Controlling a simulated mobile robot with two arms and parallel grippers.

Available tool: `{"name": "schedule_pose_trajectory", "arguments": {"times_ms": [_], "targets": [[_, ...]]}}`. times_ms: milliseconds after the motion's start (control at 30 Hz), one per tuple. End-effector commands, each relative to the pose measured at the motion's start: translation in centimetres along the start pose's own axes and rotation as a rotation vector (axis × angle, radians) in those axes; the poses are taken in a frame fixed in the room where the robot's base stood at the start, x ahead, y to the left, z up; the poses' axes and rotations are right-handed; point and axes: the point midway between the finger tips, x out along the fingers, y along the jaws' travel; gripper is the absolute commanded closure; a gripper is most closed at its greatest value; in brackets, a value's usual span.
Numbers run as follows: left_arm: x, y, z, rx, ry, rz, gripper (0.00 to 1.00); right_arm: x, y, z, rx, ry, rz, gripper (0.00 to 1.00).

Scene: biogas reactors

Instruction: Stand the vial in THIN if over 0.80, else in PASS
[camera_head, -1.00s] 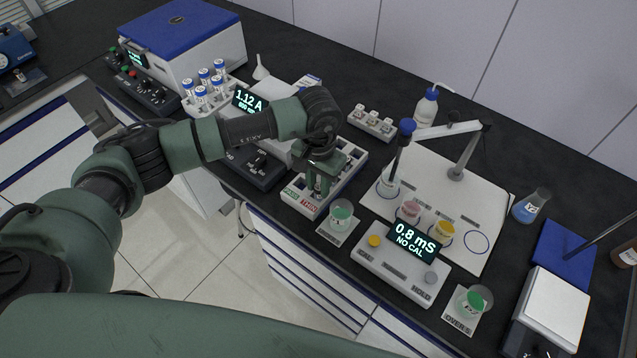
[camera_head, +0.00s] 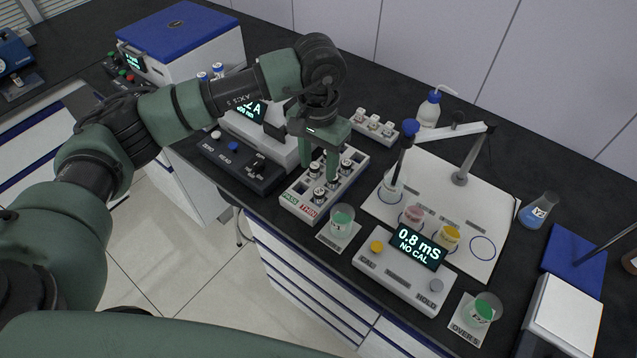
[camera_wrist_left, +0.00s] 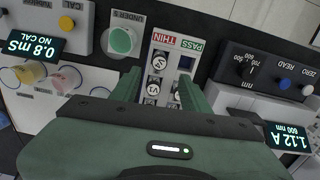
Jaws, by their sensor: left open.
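The two-column rack (camera_head: 292,203) has a green PASS label (camera_head: 289,214) and a red THIN label (camera_head: 308,209) at its front end. A dark-capped vial (camera_head: 319,196) stands upright in the front THIN slot; it also shows in the left wrist view (camera_wrist_left: 158,64). The front PASS slot (camera_wrist_left: 186,63) looks empty in the wrist view. My left gripper (camera_head: 321,172) is open above the rack, its fingers apart and clear of the front THIN vial. The photometer display (camera_wrist_left: 288,138) reads 1.12 A at 600 nm. My right gripper is not in view.
Other vials (camera_head: 345,167) stand farther back in the rack. The conductivity meter (camera_head: 400,272) reads 0.8 mS, NO CAL. An arm-held probe (camera_head: 403,160) and a wash bottle (camera_head: 428,108) are to the right.

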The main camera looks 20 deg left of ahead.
Motion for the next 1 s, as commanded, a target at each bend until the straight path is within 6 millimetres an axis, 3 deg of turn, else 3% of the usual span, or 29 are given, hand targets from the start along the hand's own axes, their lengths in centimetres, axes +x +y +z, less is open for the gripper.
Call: {"name": "schedule_pose_trajectory", "arguments": {"times_ms": [267,800,867,933,1000], "targets": [[-2.9,0.0,0.0,0.001,0.001,-0.001,0.54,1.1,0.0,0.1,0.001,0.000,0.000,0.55],[-3.0,0.2,0.0,0.000,0.000,0.006,0.54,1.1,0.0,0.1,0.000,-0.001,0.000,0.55],[-2.8,1.0,0.1,-0.005,0.003,0.033,0.54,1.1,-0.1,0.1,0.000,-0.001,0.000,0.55],[-2.2,3.1,0.2,-0.021,0.008,0.106,0.54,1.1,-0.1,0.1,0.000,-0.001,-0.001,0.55],[-1.6,6.7,0.5,-0.055,0.012,0.233,0.54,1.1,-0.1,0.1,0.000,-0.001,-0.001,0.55]]}}
